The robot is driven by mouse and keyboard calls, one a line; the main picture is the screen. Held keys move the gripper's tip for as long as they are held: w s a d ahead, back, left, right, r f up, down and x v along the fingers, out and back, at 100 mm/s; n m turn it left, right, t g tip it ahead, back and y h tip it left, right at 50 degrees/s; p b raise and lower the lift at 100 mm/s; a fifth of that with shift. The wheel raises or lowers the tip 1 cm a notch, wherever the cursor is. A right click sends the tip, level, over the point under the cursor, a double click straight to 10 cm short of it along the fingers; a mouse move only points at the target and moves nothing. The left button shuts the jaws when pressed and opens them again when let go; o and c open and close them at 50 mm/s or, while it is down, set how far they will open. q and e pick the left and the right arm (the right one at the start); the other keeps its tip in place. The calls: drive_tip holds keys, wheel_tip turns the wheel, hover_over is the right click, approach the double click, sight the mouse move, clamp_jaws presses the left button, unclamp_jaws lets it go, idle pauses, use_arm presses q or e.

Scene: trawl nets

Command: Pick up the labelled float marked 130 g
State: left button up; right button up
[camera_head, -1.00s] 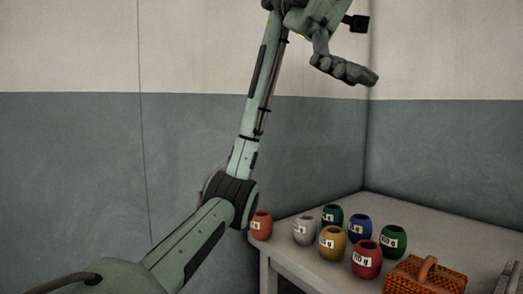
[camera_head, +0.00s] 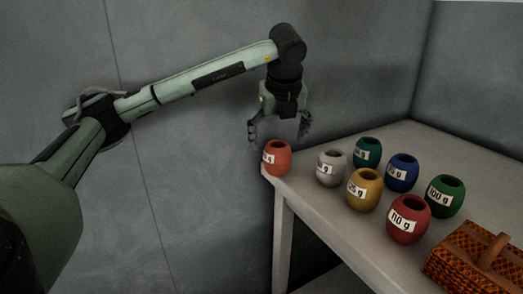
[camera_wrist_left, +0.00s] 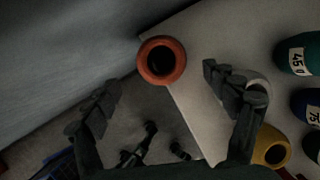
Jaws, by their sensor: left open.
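An orange-red float (camera_head: 278,160) stands upright at the near-left corner of the table; its label is turned left and I cannot read it fully. No label that I can read says 130 g. My left gripper (camera_head: 279,130) is open and empty, pointing down just above and behind the orange-red float. In the left wrist view the orange-red float (camera_wrist_left: 150,74) shows its dark top hole, ahead of and between my open fingers (camera_wrist_left: 163,84). My right gripper is not in view.
On the table (camera_head: 300,195) stand a white float (camera_head: 329,172), yellow (camera_head: 361,203), teal (camera_head: 366,157), blue 75 g (camera_head: 400,180), green 100 g (camera_head: 444,202) and red 110 g (camera_head: 402,232). A woven basket (camera_head: 465,262) is at front right. A wall is behind.

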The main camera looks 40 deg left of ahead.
sight(277, 159)
use_arm(q)
drive_tip(key=shift+x, duration=0.8)
drive_tip(key=p+x, duration=0.1)
drive_tip(key=x, duration=0.5)
drive_tip(key=shift+d, duration=0.15)
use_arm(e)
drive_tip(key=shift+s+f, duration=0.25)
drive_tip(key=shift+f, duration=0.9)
use_arm(q)
drive_tip(key=shift+c, duration=0.3)
drive_tip(key=c, duration=1.2)
